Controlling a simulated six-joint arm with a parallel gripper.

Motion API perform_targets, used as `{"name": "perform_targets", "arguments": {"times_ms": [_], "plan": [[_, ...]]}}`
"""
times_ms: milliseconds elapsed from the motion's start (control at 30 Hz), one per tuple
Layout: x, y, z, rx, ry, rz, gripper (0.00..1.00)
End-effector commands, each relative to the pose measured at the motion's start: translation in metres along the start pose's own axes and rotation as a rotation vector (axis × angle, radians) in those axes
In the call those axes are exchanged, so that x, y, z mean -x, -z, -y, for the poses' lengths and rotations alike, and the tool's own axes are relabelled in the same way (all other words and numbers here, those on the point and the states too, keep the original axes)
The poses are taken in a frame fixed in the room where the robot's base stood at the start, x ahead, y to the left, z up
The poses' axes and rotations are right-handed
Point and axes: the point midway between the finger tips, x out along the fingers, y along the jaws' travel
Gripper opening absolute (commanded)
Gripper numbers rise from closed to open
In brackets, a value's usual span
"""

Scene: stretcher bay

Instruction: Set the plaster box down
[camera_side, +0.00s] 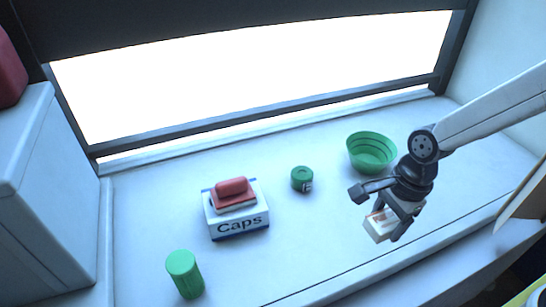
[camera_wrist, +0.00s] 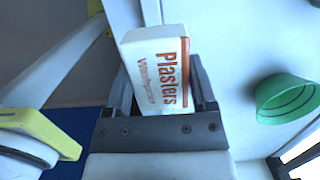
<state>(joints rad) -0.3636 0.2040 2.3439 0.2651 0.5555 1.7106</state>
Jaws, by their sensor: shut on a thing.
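The plaster box (camera_wrist: 152,68) is a small white carton with orange "Plasters" lettering. In the side view the plaster box (camera_side: 381,225) is at the right, held between the fingers of my gripper (camera_side: 393,218). In the wrist view my gripper (camera_wrist: 160,95) is shut on it, one finger on each side. The box appears to be above the white counter (camera_side: 310,245), near its front edge; the side view does not clearly show the gap beneath it. Part of the box is hidden by the fingers.
A green bowl (camera_side: 371,152) stands behind my gripper; it also shows in the wrist view (camera_wrist: 288,98). A green tape roll (camera_side: 302,179), a "Caps" box (camera_side: 238,221) with a red item (camera_side: 233,190) on top, and a green cylinder (camera_side: 185,274) stand further left. The counter's front middle is clear.

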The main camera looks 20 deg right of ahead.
Motion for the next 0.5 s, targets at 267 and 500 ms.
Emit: {"name": "perform_targets", "arguments": {"times_ms": [267,500], "plan": [[-0.0011,-0.0073,0.0006,-0.002,0.001,0.001,0.16],[-0.0058,-0.0094,0.0095,-0.002,0.000,0.000,0.16]]}}
